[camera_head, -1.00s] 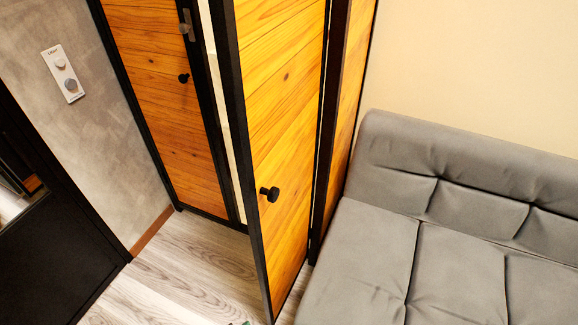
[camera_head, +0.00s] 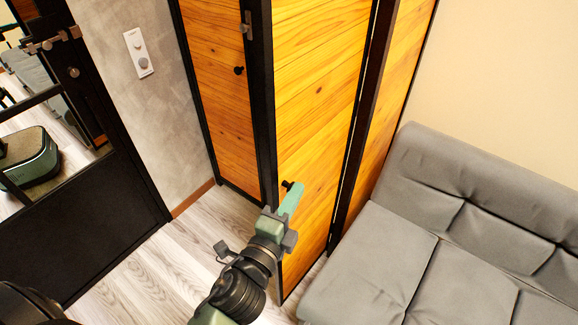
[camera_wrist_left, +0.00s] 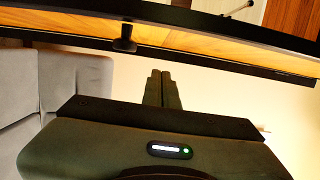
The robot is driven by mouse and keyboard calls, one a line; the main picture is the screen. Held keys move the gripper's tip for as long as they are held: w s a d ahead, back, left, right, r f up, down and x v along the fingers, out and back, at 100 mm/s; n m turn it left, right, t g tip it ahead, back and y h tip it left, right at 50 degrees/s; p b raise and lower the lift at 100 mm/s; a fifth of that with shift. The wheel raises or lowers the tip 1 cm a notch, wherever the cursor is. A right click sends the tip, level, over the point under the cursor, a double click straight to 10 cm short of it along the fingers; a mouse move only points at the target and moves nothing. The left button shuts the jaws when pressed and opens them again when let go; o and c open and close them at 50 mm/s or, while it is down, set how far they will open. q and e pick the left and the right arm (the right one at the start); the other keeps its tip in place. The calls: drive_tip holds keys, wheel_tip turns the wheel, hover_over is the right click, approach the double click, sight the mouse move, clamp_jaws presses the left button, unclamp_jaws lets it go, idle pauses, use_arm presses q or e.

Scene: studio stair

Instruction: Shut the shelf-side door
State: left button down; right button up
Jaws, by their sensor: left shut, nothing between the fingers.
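A wooden door leaf (camera_head: 325,110) with a black frame and a round black knob stands ajar in the middle of the head view. A second wooden leaf (camera_head: 215,95), with its own knob (camera_head: 239,70), is behind it to the left. Which one is called shelf-side cannot be told. My left gripper (camera_head: 290,198) is shut and empty in front of the nearer leaf, by its knob (camera_head: 288,185), which it partly covers. In the left wrist view the shut fingers (camera_wrist_left: 162,88) are apart from the knob (camera_wrist_left: 124,40), to its right and below. My right gripper is not in view.
A grey sofa (camera_head: 460,225) stands close to the right of the nearer leaf. A black-framed glazed panel (camera_head: 95,225) stands at the left, beside a grey wall with a switch plate (camera_head: 141,54). Bare wood-look floor (camera_head: 165,265) lies between them.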

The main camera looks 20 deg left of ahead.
sight(289, 184)
use_arm(q)
drive_tip(key=w, duration=0.1)
drive_tip(key=w+a+p, duration=0.1)
drive_tip(key=w, duration=0.1)
drive_tip(key=w+a+p, duration=0.1)
drive_tip(key=w, duration=0.1)
drive_tip(key=shift+w+a, duration=0.1)
drive_tip(key=shift+w, duration=0.15)
drive_tip(key=shift+w+a+p, duration=0.1)
drive_tip(key=shift+a+p, duration=0.2)
drive_tip(key=shift+a, duration=0.15)
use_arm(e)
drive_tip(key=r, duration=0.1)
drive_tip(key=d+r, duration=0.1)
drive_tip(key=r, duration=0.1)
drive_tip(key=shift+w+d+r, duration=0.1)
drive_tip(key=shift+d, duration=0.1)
use_arm(q)
drive_tip(key=shift+a, duration=0.15)
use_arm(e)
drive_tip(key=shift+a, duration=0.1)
